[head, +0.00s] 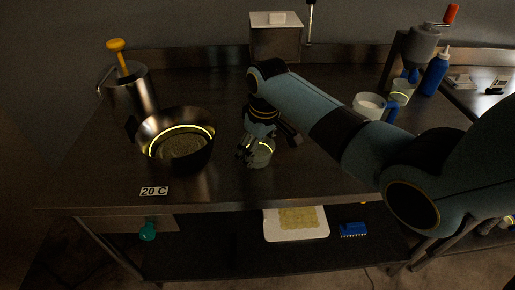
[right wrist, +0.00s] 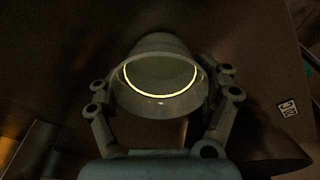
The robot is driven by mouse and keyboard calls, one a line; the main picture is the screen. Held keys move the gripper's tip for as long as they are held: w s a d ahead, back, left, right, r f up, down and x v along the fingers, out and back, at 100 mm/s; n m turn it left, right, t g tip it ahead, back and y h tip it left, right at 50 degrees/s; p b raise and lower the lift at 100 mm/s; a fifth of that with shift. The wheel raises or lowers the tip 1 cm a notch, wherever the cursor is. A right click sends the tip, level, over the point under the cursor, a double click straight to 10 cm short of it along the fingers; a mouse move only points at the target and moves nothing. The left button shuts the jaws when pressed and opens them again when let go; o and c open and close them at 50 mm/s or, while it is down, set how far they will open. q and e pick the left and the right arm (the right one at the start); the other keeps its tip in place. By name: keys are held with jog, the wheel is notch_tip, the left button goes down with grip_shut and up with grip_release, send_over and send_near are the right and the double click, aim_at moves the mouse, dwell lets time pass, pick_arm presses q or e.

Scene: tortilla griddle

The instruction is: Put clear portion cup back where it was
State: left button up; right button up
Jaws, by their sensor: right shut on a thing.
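The clear portion cup (head: 262,156) is at the middle of the metal table in the head view, right of the dark pan. My right gripper (head: 257,147) reaches down to it and is shut on its sides. In the right wrist view, the cup (right wrist: 160,75) sits between the two fingers of the gripper (right wrist: 162,100), its mouth facing the camera and a bright ring of light inside it. I cannot tell whether its base touches the table. My left gripper is not in view.
A dark pan (head: 204,152) and a metal pot with a yellow handle (head: 118,58) stand at left. A white tub (head: 368,106), a lit cup (head: 401,92) and a blue bottle (head: 436,73) stand at right.

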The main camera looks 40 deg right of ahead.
jog(key=shift+f, duration=0.1)
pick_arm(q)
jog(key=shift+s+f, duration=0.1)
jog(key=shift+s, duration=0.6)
pick_arm(e)
jog(key=shift+f, duration=0.1)
jog(key=o, duration=1.2)
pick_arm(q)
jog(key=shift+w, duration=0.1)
pick_arm(e)
jog(key=shift+r, duration=0.5)
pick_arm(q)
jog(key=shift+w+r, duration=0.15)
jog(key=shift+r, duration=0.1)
pick_arm(e)
jog(key=r, duration=0.3)
jog(key=s+r, duration=0.1)
jog(key=r, duration=0.7)
jog(key=shift+s+d+r, duration=0.1)
jog(key=shift+s, duration=0.3)
